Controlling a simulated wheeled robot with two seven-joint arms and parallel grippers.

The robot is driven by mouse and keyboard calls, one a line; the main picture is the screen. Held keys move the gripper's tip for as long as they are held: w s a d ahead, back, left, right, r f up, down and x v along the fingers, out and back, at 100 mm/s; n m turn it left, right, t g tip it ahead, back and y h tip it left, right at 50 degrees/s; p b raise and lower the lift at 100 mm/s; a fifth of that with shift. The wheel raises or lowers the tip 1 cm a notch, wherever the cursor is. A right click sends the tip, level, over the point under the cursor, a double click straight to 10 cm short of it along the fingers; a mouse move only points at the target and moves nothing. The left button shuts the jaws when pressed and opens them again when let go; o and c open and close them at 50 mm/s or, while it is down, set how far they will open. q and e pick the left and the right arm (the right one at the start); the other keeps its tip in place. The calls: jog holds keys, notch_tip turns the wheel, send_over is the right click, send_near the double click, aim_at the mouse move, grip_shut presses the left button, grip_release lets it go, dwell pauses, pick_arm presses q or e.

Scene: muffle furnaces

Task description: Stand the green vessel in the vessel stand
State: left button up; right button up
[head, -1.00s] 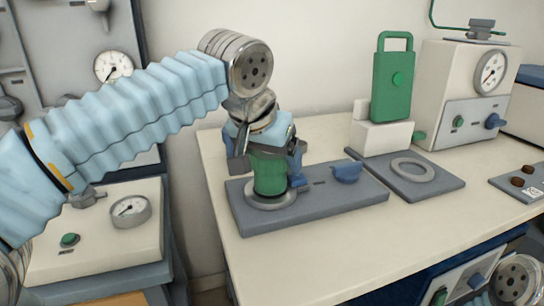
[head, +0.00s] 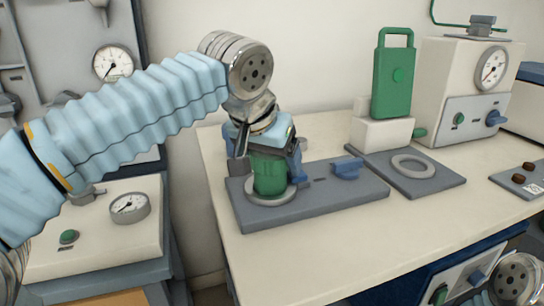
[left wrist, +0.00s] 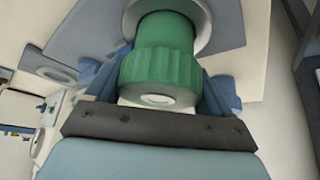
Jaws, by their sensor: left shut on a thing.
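The green vessel (head: 269,177) is upright at the metal ring (head: 271,198) on the left end of a long grey plate (head: 325,203). Its lower end appears to be in or on that ring; the exact seating is hidden. My left gripper (head: 268,160) is shut around the vessel from above, with blue fingers on both sides. In the left wrist view the vessel's ribbed green top (left wrist: 160,60) is between the fingers (left wrist: 160,88), in line with the ring. A blue lever (head: 347,168) sits on the same plate, to the right.
A second grey plate with an empty metal ring (head: 413,167) lies to the right. Behind it stand a green handled block (head: 393,80) on a white base and a white gauge box (head: 462,95). Bare table lies in front of the plates.

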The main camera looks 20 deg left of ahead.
pick_arm(q)
jog(key=shift+f, duration=0.1)
dwell(0.3)
jog(key=o, duration=1.3)
jog(key=shift+f, duration=0.1)
